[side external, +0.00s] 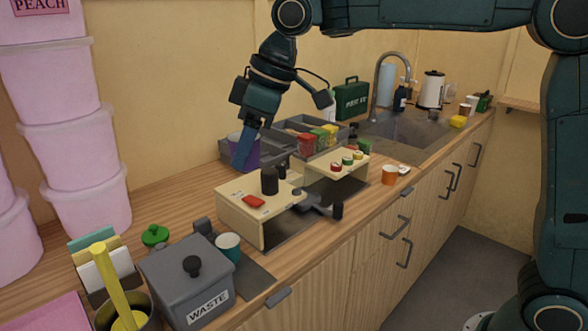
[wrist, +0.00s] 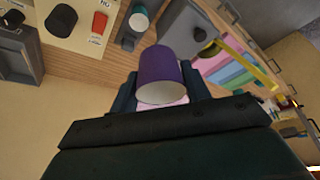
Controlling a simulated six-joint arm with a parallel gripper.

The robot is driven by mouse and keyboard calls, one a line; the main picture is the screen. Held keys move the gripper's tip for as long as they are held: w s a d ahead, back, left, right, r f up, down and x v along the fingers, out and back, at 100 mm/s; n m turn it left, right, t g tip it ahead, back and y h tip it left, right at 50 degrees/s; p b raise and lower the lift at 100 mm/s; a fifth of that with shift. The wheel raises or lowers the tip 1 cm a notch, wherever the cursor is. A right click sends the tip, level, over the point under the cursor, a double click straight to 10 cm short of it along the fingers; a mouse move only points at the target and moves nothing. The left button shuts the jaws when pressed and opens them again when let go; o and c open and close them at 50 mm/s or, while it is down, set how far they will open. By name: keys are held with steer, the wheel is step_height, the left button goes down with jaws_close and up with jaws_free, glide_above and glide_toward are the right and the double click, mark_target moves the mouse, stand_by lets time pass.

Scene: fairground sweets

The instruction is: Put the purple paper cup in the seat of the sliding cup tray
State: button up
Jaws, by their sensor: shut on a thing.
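The purple paper cup (side external: 255,150) is held between the fingers of my gripper (side external: 243,156), above the back of the counter. It looks roughly upright, and one finger covers part of it in the side view. In the wrist view the purple cup (wrist: 160,68) sits between the two fingers (wrist: 160,90), its pale round end towards the camera. A dark grey piece with a black knob (side external: 315,203) juts from the cream machine (side external: 240,203); it looks like the sliding cup tray. Its seat cannot be made out. My gripper is behind and left of it, apart from it.
A teal cup (side external: 228,246) stands beside the grey waste bin (side external: 190,283). A second cream stand (side external: 337,163) holds small coloured items. Grey bins (side external: 285,138) line the wall behind. An orange cup (side external: 389,175) is near the front edge. Pink tubs (side external: 75,150) rise at left.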

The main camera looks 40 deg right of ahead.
steer(key=shift+a+f+n, duration=0.15)
steer(key=shift+a+f, duration=0.1)
steer(key=shift+f, duration=0.3)
steer(key=shift+a+f+n, duration=0.15)
steer(key=shift+a+f, duration=0.1)
steer(key=shift+f, duration=1.75)
glide_above(246, 277)
steer(key=s+d, duration=0.1)
step_height(246, 277, down, 16)
steer(key=shift+r, duration=0.15)
steer(key=shift+f, duration=1.95)
steer(key=shift+f, duration=0.1)
steer(key=o, duration=0.9)
steer(key=shift+o, duration=0.2)
steer(key=shift+f, duration=0.1)
